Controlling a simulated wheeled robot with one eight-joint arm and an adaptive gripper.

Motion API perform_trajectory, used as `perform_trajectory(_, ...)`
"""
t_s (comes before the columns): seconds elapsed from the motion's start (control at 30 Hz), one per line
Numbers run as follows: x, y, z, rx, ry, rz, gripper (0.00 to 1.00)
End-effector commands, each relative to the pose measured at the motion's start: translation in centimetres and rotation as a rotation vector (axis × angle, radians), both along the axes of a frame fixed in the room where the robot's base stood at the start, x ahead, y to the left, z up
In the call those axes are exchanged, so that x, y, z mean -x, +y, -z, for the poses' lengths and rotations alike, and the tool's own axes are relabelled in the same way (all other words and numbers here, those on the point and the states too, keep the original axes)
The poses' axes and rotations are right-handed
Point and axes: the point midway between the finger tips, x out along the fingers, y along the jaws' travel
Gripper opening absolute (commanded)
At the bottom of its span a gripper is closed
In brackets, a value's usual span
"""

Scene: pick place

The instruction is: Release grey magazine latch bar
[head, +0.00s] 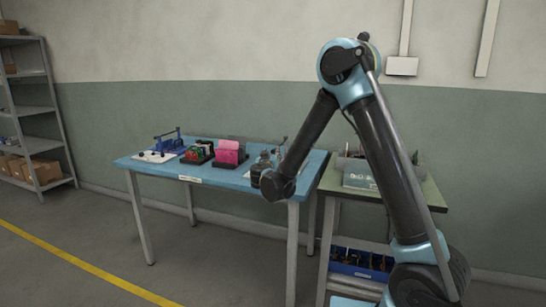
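I cannot single out a grey magazine latch bar at this distance. On the blue table (232,182) in the head view, a small blue fixture with dark upright parts (168,144) stands at the left on a white plate. A dark holder with red and green pieces (198,153) is beside it. A dark holder with pink pieces (230,153) stands further right. My arm reaches down in front of the table's right end. I cannot make out my gripper; its fingers do not show.
Greyish bottle-like items (262,165) stand at the table's right end, partly behind my arm. A green-topped bench (425,193) with a grey bin stands right of it, a blue crate (360,262) below. Shelving (50,138) is far left. The floor in front is clear.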

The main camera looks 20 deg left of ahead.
Motion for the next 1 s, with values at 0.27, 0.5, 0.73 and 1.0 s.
perform_trajectory(0.27, -1.15, 0.07, -0.02, 0.000, 0.000, 0.001, 0.39)
perform_trajectory(0.5, -1.13, 0.09, -0.02, 0.000, 0.000, 0.000, 0.28)
perform_trajectory(0.73, -1.12, 0.07, -0.01, 0.000, 0.000, 0.001, 0.00)
perform_trajectory(1.0, -0.57, 0.85, -0.44, 0.000, 0.016, -0.010, 0.00)
